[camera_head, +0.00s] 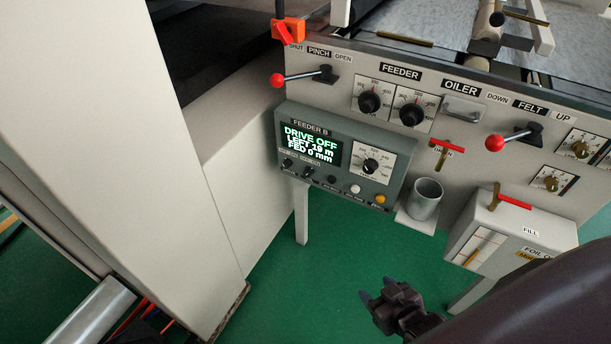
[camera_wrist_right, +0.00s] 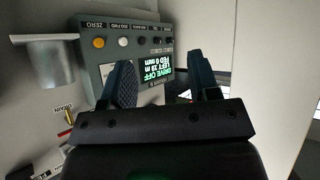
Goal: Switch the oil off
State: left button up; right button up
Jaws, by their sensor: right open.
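The OILER label (camera_head: 462,87) sits on the grey machine panel, with a small metal cover (camera_head: 463,108) below it. A brass valve with a red T-handle (camera_head: 447,147) is under that, above a metal cup (camera_head: 427,198). Its label reads DRAIN in the wrist view, where part of its red handle (camera_wrist_right: 66,132) shows. A second brass valve with a red lever (camera_head: 513,201) stands on top of the oil box (camera_head: 490,222), marked FILL; the lever slopes slightly down to the right. My right gripper (camera_head: 377,290) is open and empty, left of and below the oil box. My left gripper is out of view.
The FEEDER B box (camera_head: 400,162) projects from the panel; its display reads DRIVE OFF. Red-knobbed levers stand at PINCH (camera_head: 278,80) and FELT (camera_head: 495,142). Dials are along the panel. Green floor (camera_head: 320,285) is clear below.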

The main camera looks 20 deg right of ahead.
jog(key=s+f+b+x, duration=0.1)
jog(key=b+x, duration=0.1)
jog(key=x, duration=0.3)
jog(key=m+g+h+b, duration=0.3)
jog(key=m+h+b, duration=0.3)
jog(key=h+b, duration=0.8)
send_near(305, 175)
jog(key=shift+h, duration=0.9)
jog(key=x, duration=0.2)
jog(key=f+p+x, duration=0.1)
jog(key=x, duration=0.4)
jog(key=shift+w+d+f, duration=0.1)
jog(key=shift+w+f, duration=0.05)
jog(key=shift+f, duration=0.05)
jog(key=shift+w+d, duration=0.3)
jog(key=shift+d, duration=0.2)
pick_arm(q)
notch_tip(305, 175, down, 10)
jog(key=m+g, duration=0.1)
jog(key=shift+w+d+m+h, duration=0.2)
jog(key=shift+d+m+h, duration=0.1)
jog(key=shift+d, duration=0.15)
pick_arm(e)
jog(key=shift+w+d, duration=0.1)
jog(key=shift+d, duration=0.05)
